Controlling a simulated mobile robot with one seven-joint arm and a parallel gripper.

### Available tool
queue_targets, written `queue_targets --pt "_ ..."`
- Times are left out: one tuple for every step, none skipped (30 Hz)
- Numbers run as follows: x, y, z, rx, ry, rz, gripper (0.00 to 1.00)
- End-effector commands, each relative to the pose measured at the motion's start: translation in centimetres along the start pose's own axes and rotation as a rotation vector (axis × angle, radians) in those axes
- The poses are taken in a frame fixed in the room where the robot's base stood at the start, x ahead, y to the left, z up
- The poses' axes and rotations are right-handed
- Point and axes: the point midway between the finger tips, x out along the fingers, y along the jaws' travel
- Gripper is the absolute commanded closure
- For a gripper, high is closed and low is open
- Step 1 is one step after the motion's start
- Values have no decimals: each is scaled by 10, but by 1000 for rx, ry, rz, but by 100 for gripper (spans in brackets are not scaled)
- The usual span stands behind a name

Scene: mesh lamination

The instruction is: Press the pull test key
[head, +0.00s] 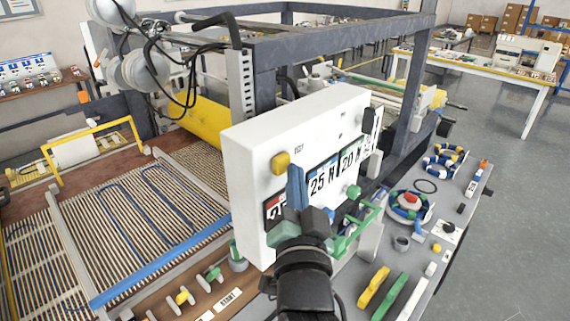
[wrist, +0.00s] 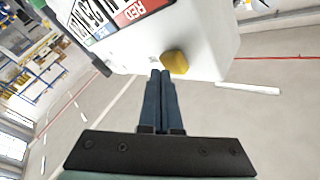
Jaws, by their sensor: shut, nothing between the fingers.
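A white box-shaped panel (head: 250,150) stands at the bench, with a yellow key (head: 281,163) at its upper left and a green key (head: 353,192) lower right. The small lettering by the yellow key is too blurred to read surely, so I cannot confirm which key is the pull test key. My gripper (head: 295,168) is shut and empty, its blue fingers in front of the panel, just right of the yellow key. In the wrist view, the fingertips (wrist: 160,73) are beside the yellow key (wrist: 176,62), slightly left. I cannot tell whether they touch the panel.
Number plates reading 25 N and 20 N (head: 348,160) and a red plate sit on the panel face. A dark machine frame (head: 330,38) rises behind. The grey bench (head: 455,215) at right holds coils and small parts. Open floor (head: 510,190) lies beyond it.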

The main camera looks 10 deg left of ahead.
Motion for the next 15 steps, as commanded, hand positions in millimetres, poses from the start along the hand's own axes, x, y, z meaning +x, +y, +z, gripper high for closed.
queue_targets --pt "0 -1 0 0 0 0 100" --pt "1 -1 0 0 0 -1 100" --pt "1 -1 0 0 0 -1 100" --pt "1 -1 1 0 0 -1 100" --pt "2 -2 1 0 0 -1 100" --pt "2 -2 1 0 0 -1 100" --pt "2 -2 1 0 0 -1 100" --pt "2 -2 1 0 0 -1 100" --pt "3 -2 2 1 0 -1 100" --pt "3 -3 2 1 0 -1 100" --pt "3 -3 2 1 0 -1 100" --pt "4 -3 2 1 0 -1 100" --pt "4 -3 2 1 -1 -1 100" --pt "4 -4 3 1 0 -1 100" --pt "5 -4 3 1 -1 -1 100"
